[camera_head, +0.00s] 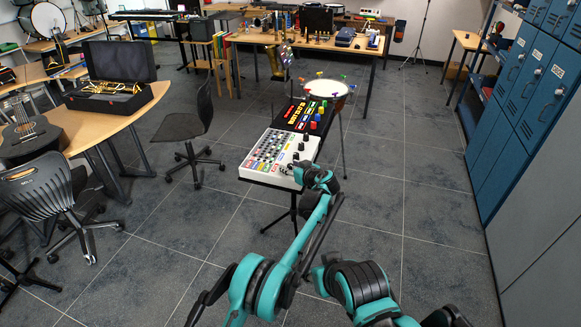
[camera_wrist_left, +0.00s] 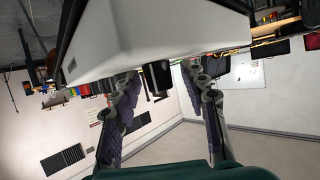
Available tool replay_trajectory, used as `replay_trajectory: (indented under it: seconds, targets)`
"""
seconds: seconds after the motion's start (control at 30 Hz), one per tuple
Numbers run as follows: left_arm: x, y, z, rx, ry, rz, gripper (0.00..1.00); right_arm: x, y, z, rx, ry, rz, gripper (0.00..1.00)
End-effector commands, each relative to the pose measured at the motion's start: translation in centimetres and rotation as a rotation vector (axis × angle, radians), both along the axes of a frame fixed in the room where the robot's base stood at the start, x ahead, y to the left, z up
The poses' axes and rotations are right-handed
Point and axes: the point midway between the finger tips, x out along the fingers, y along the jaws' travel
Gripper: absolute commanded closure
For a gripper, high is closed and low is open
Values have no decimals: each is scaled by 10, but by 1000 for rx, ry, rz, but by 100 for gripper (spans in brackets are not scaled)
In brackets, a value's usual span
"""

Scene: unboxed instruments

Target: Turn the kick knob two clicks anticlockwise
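A white drum machine (camera_head: 268,158) stands on a dark stand, with a grid of coloured buttons on its top and knobs toward its right end. Knob labels are too small to read, so I cannot tell the kick knob for certain. My left gripper (camera_head: 307,171) is at the machine's right front part and hides some controls there. In the left wrist view, the machine's white body (camera_wrist_left: 150,38) fills the top. The left gripper's fingers (camera_wrist_left: 160,76) are apart, with a dark knob (camera_wrist_left: 158,80) between them; gaps show on both sides. My right gripper is not visible.
A black device (camera_head: 305,115) with coloured pads and knobs adjoins the machine's far side. A black chair (camera_head: 186,126) is to the left, blue lockers (camera_head: 510,110) to the right. The floor between machine and lockers is clear.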

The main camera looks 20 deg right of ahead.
Motion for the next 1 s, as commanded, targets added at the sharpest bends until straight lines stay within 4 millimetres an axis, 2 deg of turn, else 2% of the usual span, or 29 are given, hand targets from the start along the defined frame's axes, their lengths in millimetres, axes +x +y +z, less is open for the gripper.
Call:
replay_trajectory:
  seconds: [0.27,0.53,0.7,1.0]
  targets:
    - [-5,-2,4,0,-1,-2,57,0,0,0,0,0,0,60]
    - [-45,-12,20,1,-1,-4,57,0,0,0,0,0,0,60]
    - [-63,-16,27,0,0,-1,57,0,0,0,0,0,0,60]
    - [-68,-17,29,0,-1,0,57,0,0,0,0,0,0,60]
